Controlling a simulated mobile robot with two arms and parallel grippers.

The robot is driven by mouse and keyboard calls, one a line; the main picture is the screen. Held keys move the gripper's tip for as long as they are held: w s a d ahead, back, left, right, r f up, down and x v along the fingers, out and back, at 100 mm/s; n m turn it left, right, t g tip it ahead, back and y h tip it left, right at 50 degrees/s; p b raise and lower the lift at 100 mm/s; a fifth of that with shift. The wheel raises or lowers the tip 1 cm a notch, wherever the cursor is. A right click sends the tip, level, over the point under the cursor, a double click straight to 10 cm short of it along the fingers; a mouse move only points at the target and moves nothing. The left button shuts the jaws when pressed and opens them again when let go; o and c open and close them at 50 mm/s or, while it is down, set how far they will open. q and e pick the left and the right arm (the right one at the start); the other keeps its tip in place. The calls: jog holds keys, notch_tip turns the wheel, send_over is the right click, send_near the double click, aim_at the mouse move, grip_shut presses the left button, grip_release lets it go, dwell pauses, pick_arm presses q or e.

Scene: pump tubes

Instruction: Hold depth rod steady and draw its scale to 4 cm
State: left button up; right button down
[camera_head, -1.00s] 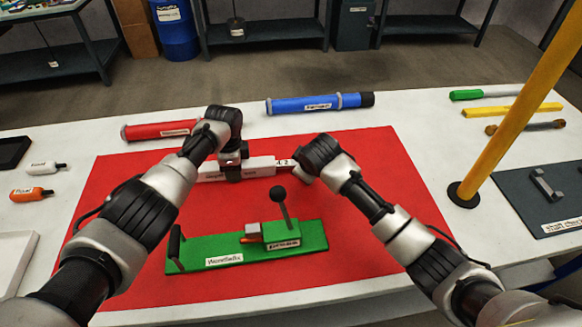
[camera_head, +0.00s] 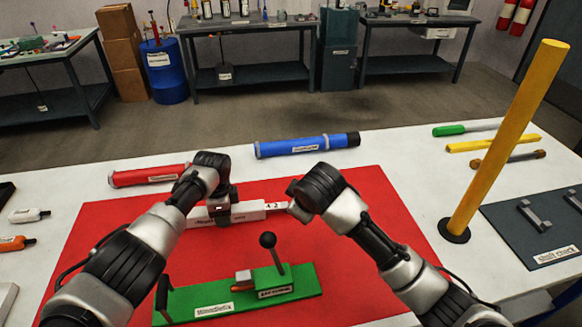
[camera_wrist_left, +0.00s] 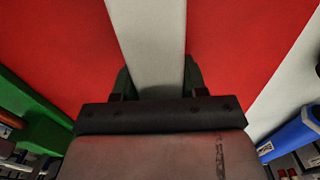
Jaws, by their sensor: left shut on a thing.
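The depth rod (camera_head: 249,211) is a long white bar with a label, lying left to right on the red mat (camera_head: 370,260). Its scale (camera_head: 276,206) sticks out at the right end, with dark figures that look like 4 and 2. My left gripper (camera_head: 222,222) comes down over the white body and is shut on it. The left wrist view shows the white bar (camera_wrist_left: 150,40) between the two dark fingers (camera_wrist_left: 157,82). My right gripper (camera_head: 297,211) is at the scale's right end. Its fingers are hidden behind its wrist.
A green fixture (camera_head: 235,297) with a black-knobbed lever lies in front of the rod. A red tube (camera_head: 150,176) and a blue tube (camera_head: 305,146) lie behind the mat. A yellow post (camera_head: 505,140) stands at the right, beside a dark tray (camera_head: 530,232).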

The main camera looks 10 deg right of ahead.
pick_arm(q)
jog(key=o, duration=1.2)
